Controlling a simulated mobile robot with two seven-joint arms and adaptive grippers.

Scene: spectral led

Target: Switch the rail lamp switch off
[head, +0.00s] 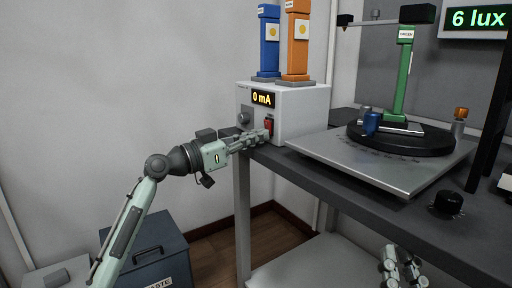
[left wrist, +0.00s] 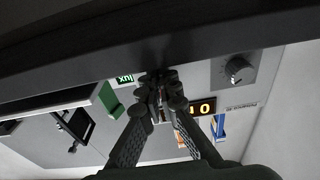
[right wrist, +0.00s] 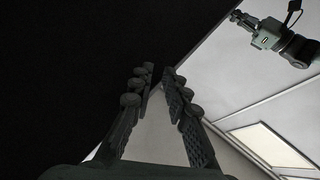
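A red switch (head: 268,124) sits on the front of a white box (head: 305,110), below its "0 mA" display (head: 263,99). My left gripper (head: 267,135) reaches in from the left, with its fingertips right at the switch; I cannot tell if they touch it. In the left wrist view the left fingertips (left wrist: 163,84) are together, with a bit of red showing behind them. My right gripper (head: 400,258) is low in front of the bench, away from the box. In the right wrist view its fingertips (right wrist: 158,72) are a little apart, with nothing between them.
A grey knob (head: 245,116) is beside the switch. Blue (head: 268,40) and orange (head: 296,40) blocks stand on the box. A metal plate (head: 325,148) bears a black turntable with a green post (head: 403,75). A display (head: 478,18) reads "6 lux". A waste bin (head: 150,255) stands lower left.

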